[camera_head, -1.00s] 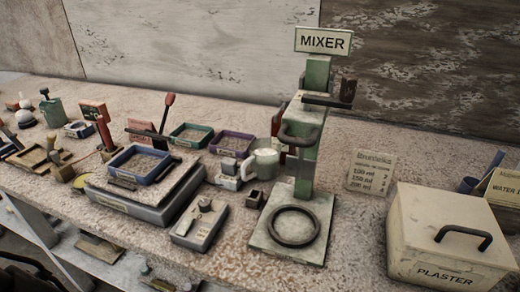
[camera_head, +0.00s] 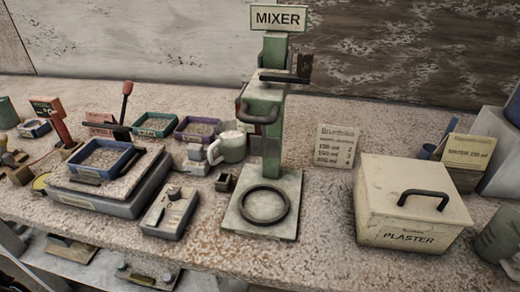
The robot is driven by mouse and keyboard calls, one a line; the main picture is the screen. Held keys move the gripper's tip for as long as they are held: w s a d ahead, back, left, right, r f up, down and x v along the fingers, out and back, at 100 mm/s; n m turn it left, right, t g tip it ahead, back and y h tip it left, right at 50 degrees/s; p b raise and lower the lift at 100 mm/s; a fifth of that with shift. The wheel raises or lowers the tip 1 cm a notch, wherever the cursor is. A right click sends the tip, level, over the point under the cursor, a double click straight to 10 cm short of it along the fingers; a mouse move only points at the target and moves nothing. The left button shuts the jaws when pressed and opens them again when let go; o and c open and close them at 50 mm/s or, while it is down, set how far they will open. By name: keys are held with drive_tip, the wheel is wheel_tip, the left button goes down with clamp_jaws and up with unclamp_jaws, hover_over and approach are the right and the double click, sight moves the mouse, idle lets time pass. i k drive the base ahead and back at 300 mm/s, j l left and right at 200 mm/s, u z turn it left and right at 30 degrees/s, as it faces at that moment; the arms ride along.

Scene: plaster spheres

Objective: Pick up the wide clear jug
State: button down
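No vessel in view is plainly a wide clear jug. A pale grey-green mug-like vessel (camera_head: 229,146) with a handle on its left and whitish contents stands just left of the mixer column. A grey, rounded vessel (camera_head: 498,240) is cut off by the right edge, beside the plaster box; I cannot tell whether it is clear. My gripper is not in view.
The green mixer (camera_head: 265,145) stands mid-bench with a dark ring on its base. The plaster box (camera_head: 412,205) with a black handle is to its right. A blue-framed tray (camera_head: 95,160), a small grey device (camera_head: 168,213) and several small trays crowd the left. Bare bench lies front right.

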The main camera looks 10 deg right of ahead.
sight(231, 144)
drive_tip(key=i+l+u, duration=0.15)
drive_tip(key=l+u, duration=0.25)
drive_tip(key=i+l+u, duration=0.1)
drive_tip(key=l+u, duration=0.25)
drive_tip(key=k+l, duration=0.15)
